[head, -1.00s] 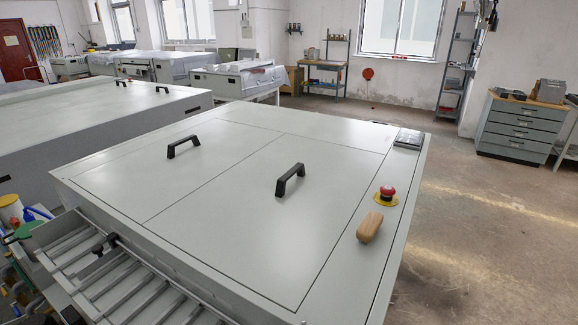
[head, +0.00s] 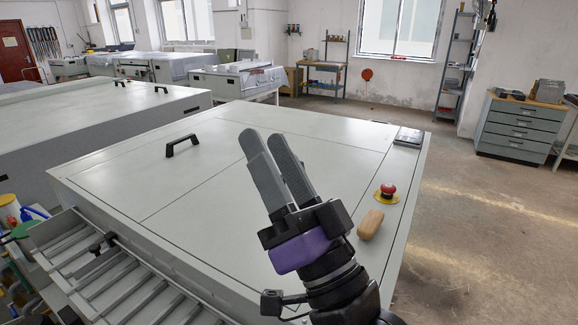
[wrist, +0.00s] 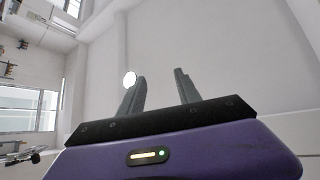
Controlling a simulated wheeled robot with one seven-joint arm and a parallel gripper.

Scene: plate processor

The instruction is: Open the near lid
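The near lid (head: 215,235) is a flat grey panel on top of the plate processor. It lies flush with the surface around it, so it looks closed. Its black handle is hidden behind my gripper in the head view. My gripper (head: 264,138) is raised in front of the lid with its two grey fingers pointing up and left. The fingers stand apart with nothing between them. In the wrist view my gripper (wrist: 160,76) also shows open and empty, facing a wall and windows. No lid or handle can be made out there.
The other lid has a black handle (head: 183,145) at left. A red emergency button (head: 388,190), a wooden block (head: 370,224) and a dark panel (head: 408,136) sit along the right edge. A slatted rack (head: 120,280) juts out at front left. Open floor lies right.

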